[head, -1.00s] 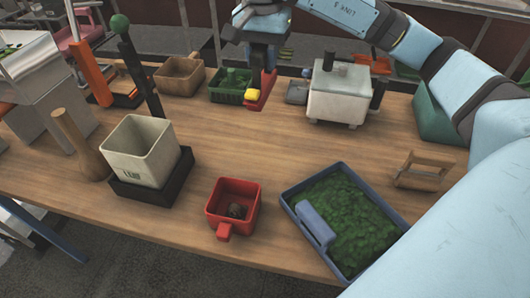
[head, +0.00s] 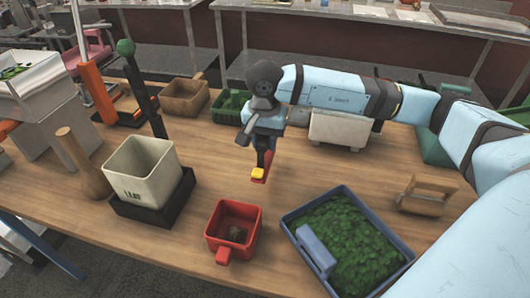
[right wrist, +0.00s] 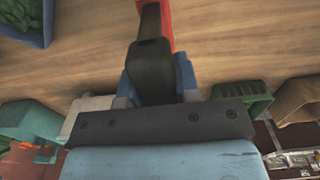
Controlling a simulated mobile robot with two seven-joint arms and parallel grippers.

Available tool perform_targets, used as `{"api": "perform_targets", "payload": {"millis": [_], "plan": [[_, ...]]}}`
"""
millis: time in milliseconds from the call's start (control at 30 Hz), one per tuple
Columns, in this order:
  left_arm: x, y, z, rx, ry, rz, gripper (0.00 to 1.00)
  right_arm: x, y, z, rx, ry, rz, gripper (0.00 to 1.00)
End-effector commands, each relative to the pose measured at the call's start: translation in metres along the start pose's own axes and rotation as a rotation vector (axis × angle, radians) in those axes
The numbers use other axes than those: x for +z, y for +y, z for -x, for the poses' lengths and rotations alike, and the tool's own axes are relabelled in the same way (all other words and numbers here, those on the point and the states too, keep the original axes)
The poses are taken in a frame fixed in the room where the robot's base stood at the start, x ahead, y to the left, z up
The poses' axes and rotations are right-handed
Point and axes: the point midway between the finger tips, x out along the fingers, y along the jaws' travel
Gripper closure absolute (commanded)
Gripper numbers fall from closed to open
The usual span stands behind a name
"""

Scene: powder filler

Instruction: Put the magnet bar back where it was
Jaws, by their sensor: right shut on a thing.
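My right gripper (head: 263,135) is shut on the magnet bar (head: 260,173), a red bar with a yellow end and a dark handle. In the head view it is over the middle of the table, behind the red bin (head: 233,229). The right wrist view shows the dark handle (right wrist: 152,70) between the fingers, with red beyond it. The bar seems held above the wood, but its exact height is hard to tell. My left gripper is not in view.
A blue tray (head: 285,222) of green pieces lies front right. A cream bin (head: 137,170) sits on a black base at left. A wooden box (head: 184,98), a green basket (head: 218,117) and a white box (head: 341,130) stand at the back. A wooden frame (head: 427,194) stands at right.

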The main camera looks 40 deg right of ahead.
Motion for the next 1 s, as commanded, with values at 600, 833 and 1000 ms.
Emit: {"api": "perform_targets", "payload": {"millis": [600,833,1000], "plan": [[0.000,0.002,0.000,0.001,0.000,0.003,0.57,0.000,0.000,-0.043,0.000,0.000,0.000,1.00],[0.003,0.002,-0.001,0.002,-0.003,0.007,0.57,0.000,0.000,-0.046,0.001,0.000,0.000,0.48],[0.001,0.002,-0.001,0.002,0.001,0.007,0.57,0.000,0.000,-0.046,0.001,0.000,0.000,0.45]]}}
